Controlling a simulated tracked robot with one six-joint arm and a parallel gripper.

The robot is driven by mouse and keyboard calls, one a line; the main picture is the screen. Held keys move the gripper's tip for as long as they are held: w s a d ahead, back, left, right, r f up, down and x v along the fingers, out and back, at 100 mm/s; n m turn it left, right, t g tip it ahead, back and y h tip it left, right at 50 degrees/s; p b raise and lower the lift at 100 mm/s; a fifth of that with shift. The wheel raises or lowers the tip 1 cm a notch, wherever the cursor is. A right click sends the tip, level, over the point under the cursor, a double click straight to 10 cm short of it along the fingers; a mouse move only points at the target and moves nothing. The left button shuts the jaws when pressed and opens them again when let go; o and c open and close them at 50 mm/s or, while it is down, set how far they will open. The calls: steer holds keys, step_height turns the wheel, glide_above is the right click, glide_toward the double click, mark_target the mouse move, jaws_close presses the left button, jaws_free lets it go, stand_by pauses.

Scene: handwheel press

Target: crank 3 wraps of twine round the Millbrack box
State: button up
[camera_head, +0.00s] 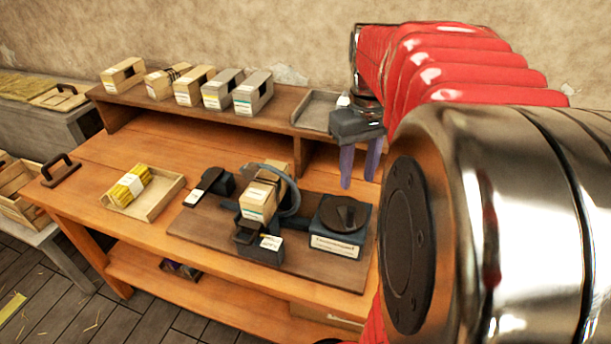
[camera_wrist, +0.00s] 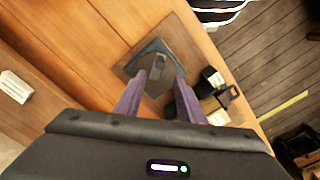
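A tan cardboard box (camera_head: 257,201) with a pale label sits in the dark machine on a brown board. A dark ring (camera_head: 290,189) stands around or behind it, and I see no twine on it. Its label is too small to read, so I cannot tell if it is the Millbrack box. A blue-black unit with a dark round knob or crank (camera_head: 341,213) stands on the board to the right; it also shows in the wrist view (camera_wrist: 156,66). My gripper (camera_head: 358,183) is open and empty, apart from the unit, with its purple fingers pointing down (camera_wrist: 160,76).
Several tan and grey boxes stand on the back shelf (camera_head: 290,98); one, a tan box (camera_head: 164,82), has dark wraps. A shallow tray (camera_head: 313,111) sits at the shelf's right end. A wooden tray (camera_head: 163,200) with a yellow bundle (camera_head: 131,186) lies on the bench's left.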

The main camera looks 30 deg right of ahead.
mark_target(352, 209)
step_height(352, 209, down, 14)
steer(key=shift+r, duration=0.25)
stand_by(0.3)
steer(key=shift+c, duration=0.6)
jaws_close()
steer(key=shift+a, duration=0.2)
steer(key=shift+d, duration=0.1)
